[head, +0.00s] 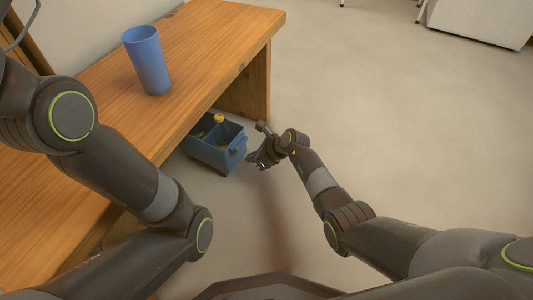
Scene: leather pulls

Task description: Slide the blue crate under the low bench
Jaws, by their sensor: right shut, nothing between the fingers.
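The blue crate (230,155) stands on the floor at the front edge of the low bench (215,55). Its left part is under the bench top and its right end sticks out. Some small things lie in it, one of them yellow. My right gripper (256,163) is shut and empty, low down just right of the crate's near end. I cannot tell whether it touches the crate. My left arm crosses the left side of the head view, over the bench, and its gripper is out of view.
A blue cup (147,62) stands upright on the bench top. The bench's end panel (248,85) reaches the floor behind the crate. The floor (410,130) to the right is clear. A white cabinet (480,22) stands far off at the top right.

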